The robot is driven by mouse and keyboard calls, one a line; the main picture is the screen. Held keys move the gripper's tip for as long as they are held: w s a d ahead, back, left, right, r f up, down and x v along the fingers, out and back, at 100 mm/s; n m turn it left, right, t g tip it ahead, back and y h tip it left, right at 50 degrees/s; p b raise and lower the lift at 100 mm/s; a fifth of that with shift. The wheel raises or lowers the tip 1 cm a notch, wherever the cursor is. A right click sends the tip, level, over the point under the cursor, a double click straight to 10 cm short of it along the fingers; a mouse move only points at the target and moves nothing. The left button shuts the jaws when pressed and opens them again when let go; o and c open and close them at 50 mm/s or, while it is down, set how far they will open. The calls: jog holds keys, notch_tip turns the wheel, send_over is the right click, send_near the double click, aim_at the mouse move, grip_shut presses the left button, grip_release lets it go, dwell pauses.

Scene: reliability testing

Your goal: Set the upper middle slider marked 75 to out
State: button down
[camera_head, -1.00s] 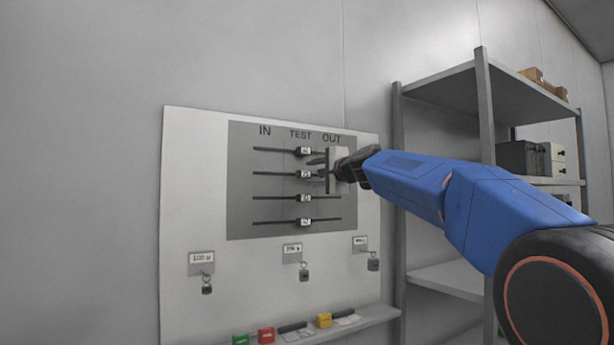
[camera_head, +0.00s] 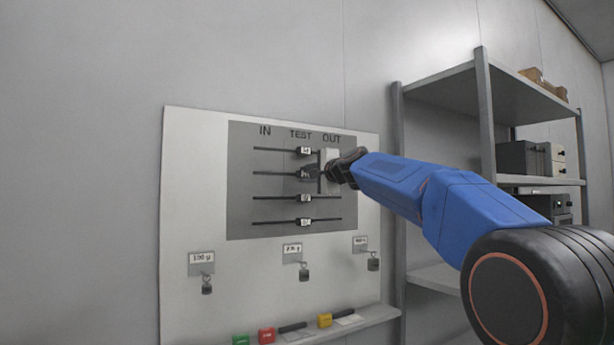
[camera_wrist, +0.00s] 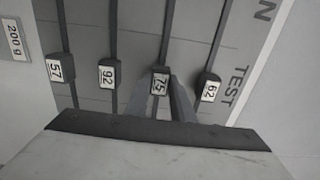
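The slider marked 75 (camera_wrist: 160,82) is the second from the top on the grey slider panel (camera_head: 240,215). Its knob stands under TEST, in line with the knobs of the other sliders. In the head view my gripper mostly hides it. My gripper (camera_head: 309,172) reaches in from the right, at the second slot. In the wrist view the fingers of my gripper (camera_wrist: 163,88) lie close along both sides of the 75 knob and appear shut on it. The OUT label (camera_head: 332,139) is at the panel's upper right.
The knobs 62 (camera_wrist: 210,88), 92 (camera_wrist: 109,75) and 57 (camera_wrist: 60,68) sit close by on neighbouring slots. Weights hang below the panel, one beside a 200 g label (camera_wrist: 14,40). A ledge (camera_head: 372,318) holds coloured blocks. A shelf rack (camera_head: 487,110) stands right.

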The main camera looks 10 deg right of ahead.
jog(key=w+d, duration=0.4)
jog(key=d, duration=0.8)
jog(key=shift+d, duration=0.35)
jog(key=c, duration=1.5)
grip_release()
jog(key=shift+w+d, duration=0.1)
jog(key=shift+d, duration=0.05)
jog(key=v, duration=1.7)
jog(key=shift+s, duration=0.25)
